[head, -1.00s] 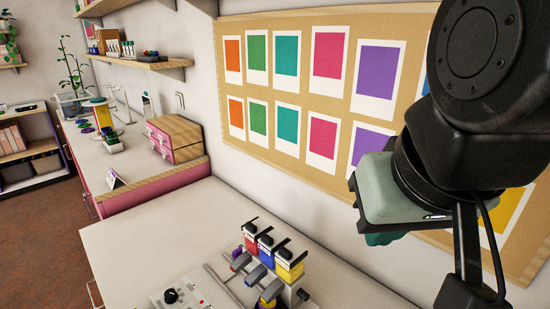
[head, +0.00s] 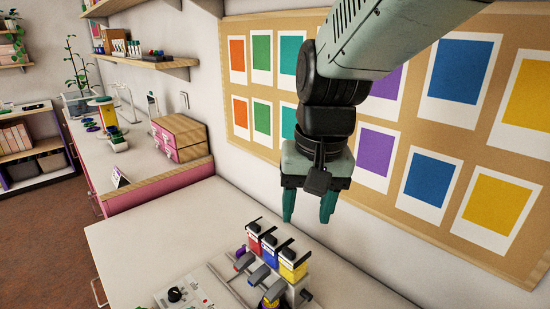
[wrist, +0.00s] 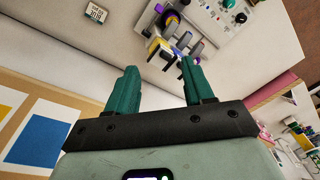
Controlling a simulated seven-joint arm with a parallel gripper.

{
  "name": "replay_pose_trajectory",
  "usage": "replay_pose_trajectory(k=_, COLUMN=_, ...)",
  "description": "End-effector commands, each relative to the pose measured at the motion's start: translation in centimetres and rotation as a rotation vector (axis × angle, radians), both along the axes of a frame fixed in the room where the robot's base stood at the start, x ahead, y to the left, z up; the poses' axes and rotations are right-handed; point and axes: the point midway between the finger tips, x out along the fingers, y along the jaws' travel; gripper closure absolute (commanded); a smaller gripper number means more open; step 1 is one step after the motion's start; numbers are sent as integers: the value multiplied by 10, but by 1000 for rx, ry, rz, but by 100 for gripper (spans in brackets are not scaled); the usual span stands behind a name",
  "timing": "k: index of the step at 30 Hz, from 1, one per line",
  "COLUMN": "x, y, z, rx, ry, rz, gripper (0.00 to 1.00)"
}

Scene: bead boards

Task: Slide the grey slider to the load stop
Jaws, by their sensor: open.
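My gripper (head: 308,208) hangs open and empty above the work table, fingers pointing down. It is above and to the right of the bead device. In the wrist view my gripper (wrist: 160,72) shows its two green fingers apart with nothing between them. The device has grey levers or blocks, one of them a grey piece (head: 257,275) in front of the hoppers; I cannot tell which is the grey slider. A grey rail (head: 224,286) runs beside them. The load stop cannot be made out. The device's lower part is cut off by the head view's bottom edge.
Red (head: 254,244), blue (head: 269,253) and yellow (head: 292,268) hoppers with dark tops stand in a row on the device. A control panel with a black knob (head: 175,294) lies at its left. The white table (head: 150,235) is clear behind it. A pinboard wall rises at the right.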

Motion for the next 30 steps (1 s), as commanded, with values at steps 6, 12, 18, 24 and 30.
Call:
replay_pose_trajectory(k=6, x=42, y=48, z=-79, rx=-12, ry=207, rz=2, gripper=48)
replay_pose_trajectory(k=12, x=55, y=88, z=-162, rx=-45, ry=372, rz=-9, gripper=48)
replay_pose_trajectory(k=18, x=53, y=109, z=-220, rx=-74, ry=470, rz=-20, gripper=48)
replay_pose_trajectory(k=24, x=48, y=114, z=-240, rx=-83, ry=495, rz=-22, gripper=48)
replay_pose_trajectory(k=30, x=35, y=113, z=-269, rx=-85, ry=499, rz=-23, gripper=48)
